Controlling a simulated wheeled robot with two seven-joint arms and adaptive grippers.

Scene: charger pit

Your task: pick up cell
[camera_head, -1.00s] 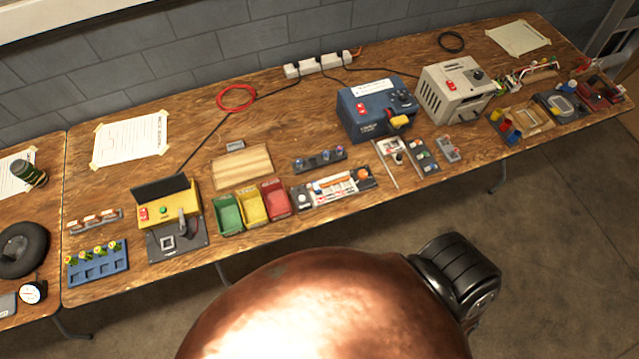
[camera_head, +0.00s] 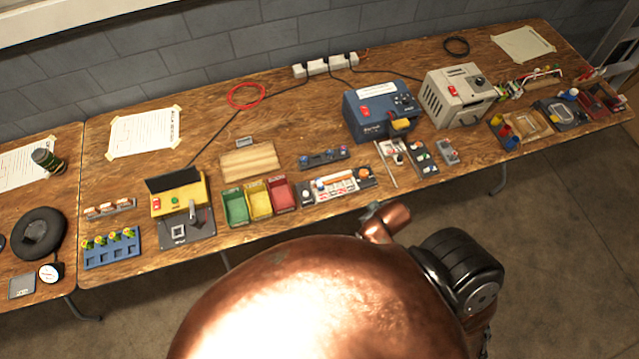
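I cannot tell for sure which thing is the cell. A blue rack (camera_head: 112,250) at the left end of the long table holds several small yellow-green pieces (camera_head: 115,236) along its back row; its front slots look empty. A grey strip (camera_head: 109,208) with several small brown-and-white pieces lies behind the blue rack. Neither gripper can be made out; only my copper body and parts of an arm show at the bottom middle, well away from the rack.
A yellow device (camera_head: 180,203) with a black lid, green (camera_head: 236,208), yellow (camera_head: 257,200) and red (camera_head: 281,195) bins, a blue box (camera_head: 372,125) and a beige box (camera_head: 447,100) crowd the long table. A black ring (camera_head: 38,234) lies on the left table. The floor (camera_head: 560,240) at right is clear.

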